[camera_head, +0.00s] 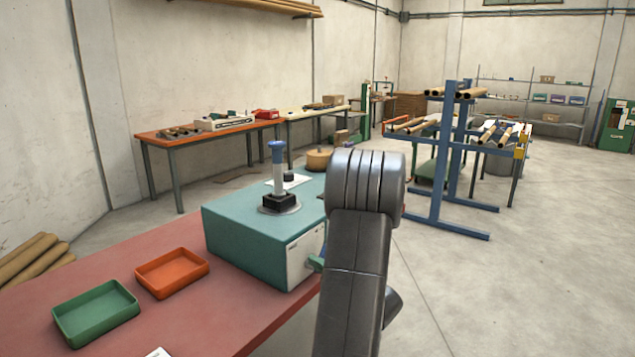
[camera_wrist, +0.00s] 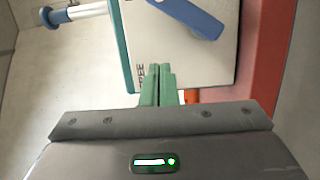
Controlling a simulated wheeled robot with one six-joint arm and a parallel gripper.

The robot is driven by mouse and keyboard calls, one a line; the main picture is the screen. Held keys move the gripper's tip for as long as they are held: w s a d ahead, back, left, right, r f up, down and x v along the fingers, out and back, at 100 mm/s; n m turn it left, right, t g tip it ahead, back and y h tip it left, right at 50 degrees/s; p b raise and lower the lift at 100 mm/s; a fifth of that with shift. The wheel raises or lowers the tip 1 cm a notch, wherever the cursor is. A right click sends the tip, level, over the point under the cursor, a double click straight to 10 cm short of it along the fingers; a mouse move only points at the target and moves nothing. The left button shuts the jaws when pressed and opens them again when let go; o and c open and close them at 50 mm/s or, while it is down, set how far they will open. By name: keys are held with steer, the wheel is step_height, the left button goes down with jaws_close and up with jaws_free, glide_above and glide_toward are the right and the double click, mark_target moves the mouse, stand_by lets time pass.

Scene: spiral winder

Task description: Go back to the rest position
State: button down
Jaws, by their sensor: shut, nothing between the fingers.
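My gripper shows in the wrist view (camera_wrist: 158,72), its two green fingers together with nothing between them. They point toward the pale front panel (camera_wrist: 190,50) of the teal machine, which carries dark lettering and a blue lever (camera_wrist: 187,14). I cannot tell whether the fingertips touch it. In the head view my dark arm rises in front of the teal machine (camera_head: 240,235) and hides its right side. A small green part, likely my fingers, shows beside the machine's front. A grey post with a blue top (camera_head: 277,165) stands upright on the machine.
The machine stands on a red table (camera_head: 180,320). A green tray (camera_head: 95,312) and an orange tray (camera_head: 172,272) stand empty to its left. A blue rack (camera_head: 440,180) with cardboard tubes stands at the right. The floor at the right front is clear.

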steer(key=shift+s+a+f+n+t+b, duration=0.2)
steer(key=shift+s+a+f+n, duration=0.35)
steer(key=shift+s+n, duration=0.1)
steer(key=shift+s+a+f+n+t+b, duration=0.2)
steer(key=shift+s+a+f+n, duration=0.2)
steer(key=shift+s+a+n, duration=0.2)
steer(key=shift+d, duration=0.1)
